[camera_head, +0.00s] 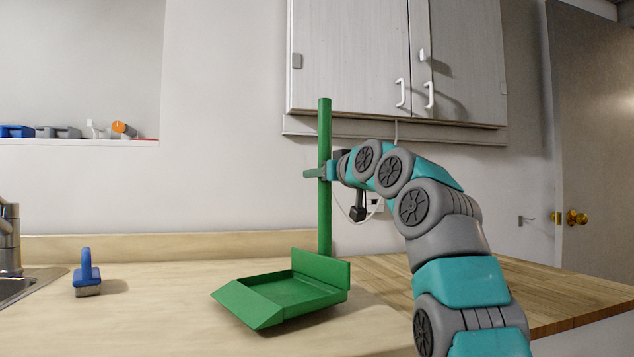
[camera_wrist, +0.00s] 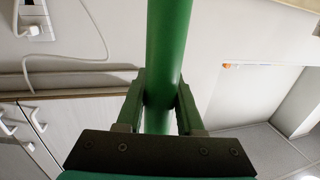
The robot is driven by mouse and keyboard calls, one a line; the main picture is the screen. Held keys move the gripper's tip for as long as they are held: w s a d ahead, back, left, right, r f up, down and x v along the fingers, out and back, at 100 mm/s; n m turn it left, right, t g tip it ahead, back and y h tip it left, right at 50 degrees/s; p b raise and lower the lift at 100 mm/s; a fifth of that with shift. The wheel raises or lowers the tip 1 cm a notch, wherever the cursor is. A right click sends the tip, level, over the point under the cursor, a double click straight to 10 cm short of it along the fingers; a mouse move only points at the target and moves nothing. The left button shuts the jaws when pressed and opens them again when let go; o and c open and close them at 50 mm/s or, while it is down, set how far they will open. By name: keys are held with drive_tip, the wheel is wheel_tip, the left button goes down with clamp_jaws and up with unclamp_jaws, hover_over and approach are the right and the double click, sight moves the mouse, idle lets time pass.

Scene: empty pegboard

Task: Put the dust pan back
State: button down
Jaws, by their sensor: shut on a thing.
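The green dust pan (camera_head: 285,291) has a flat tray and a tall upright green handle (camera_head: 325,220). Its tray is over the wooden counter, and I cannot tell whether it touches the surface. My gripper (camera_head: 318,173) is shut around the upper part of the handle. In the wrist view, the handle (camera_wrist: 167,45) runs between the two fingers of my gripper (camera_wrist: 160,105). The tray does not show in the wrist view.
A blue-handled brush (camera_head: 86,272) stands on the counter (camera_head: 150,310) at the left, near a sink (camera_head: 30,283). A wall cabinet (camera_head: 350,55) hangs above. A ledge (camera_head: 80,143) holds several small items. A wall outlet with a cord (camera_wrist: 35,18) is behind my gripper.

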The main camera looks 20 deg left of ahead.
drive_tip(key=shift+f, duration=0.6)
drive_tip(key=shift+s, duration=0.2)
drive_tip(key=shift+w+f, duration=0.1)
drive_tip(key=c, duration=0.5)
unclamp_jaws()
drive_tip(key=shift+c, duration=0.2)
drive_tip(key=shift+d, duration=0.1)
drive_tip(key=b+v, duration=0.7)
drive_tip(key=v, duration=0.5)
